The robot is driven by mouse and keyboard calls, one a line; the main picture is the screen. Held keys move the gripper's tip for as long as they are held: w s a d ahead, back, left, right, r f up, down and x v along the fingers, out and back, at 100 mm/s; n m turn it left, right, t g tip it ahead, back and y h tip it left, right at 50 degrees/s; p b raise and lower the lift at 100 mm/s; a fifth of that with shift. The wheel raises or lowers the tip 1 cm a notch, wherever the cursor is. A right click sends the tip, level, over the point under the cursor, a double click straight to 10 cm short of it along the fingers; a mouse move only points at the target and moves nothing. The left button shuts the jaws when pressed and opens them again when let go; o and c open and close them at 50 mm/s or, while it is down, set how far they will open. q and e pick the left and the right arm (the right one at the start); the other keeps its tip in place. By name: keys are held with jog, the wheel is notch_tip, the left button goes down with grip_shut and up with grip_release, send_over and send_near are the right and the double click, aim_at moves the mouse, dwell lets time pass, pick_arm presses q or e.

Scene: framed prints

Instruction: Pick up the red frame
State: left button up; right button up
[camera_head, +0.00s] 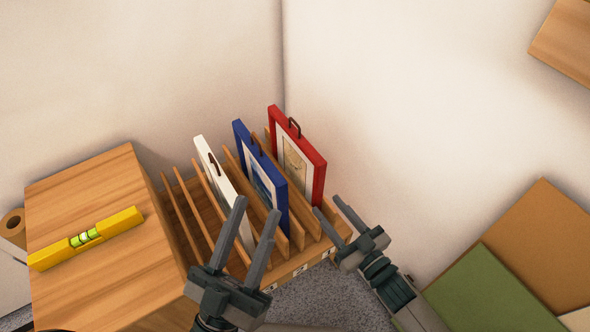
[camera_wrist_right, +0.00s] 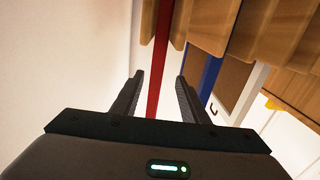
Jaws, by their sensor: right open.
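The red frame (camera_head: 312,168) stands upright in the rightmost used slot of a wooden rack, with a dark handle on its top edge. My right gripper (camera_head: 327,205) is open beside the red frame's lower right edge. In the right wrist view the red frame (camera_wrist_right: 165,70) shows as a narrow strip between the spread fingers (camera_wrist_right: 160,76); I cannot tell how deep it sits between them. My left gripper (camera_head: 257,206) is open and empty, in front of the white and blue frames in the picture.
The blue frame (camera_head: 243,142) and white frame (camera_head: 208,155) stand in slots left of the red one. The rack (camera_head: 300,262) has thin wooden dividers. A wooden box (camera_head: 110,270) carries a yellow level (camera_head: 55,255). Walls rise close behind and right. Coloured boards (camera_head: 490,290) lie lower right.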

aim_at(318, 195)
jog(key=x, duration=0.4)
jog(key=shift+w+a+b, duration=0.15)
jog(key=shift+w+b, duration=0.1)
jog(key=shift+b, duration=0.1)
pick_arm(q)
jog(key=shift+w+a+r+t, duration=0.15)
jog(key=shift+a+r+t, duration=0.25)
jog(key=shift+r, duration=0.15)
jog(key=shift+w+a+r+t, duration=0.1)
jog(key=shift+a+r+t, duration=0.25)
jog(key=shift+r, duration=0.2)
pick_arm(e)
jog(key=shift+w+a, duration=0.35)
jog(key=shift+w, duration=0.15)
jog(key=shift+w, duration=0.1)
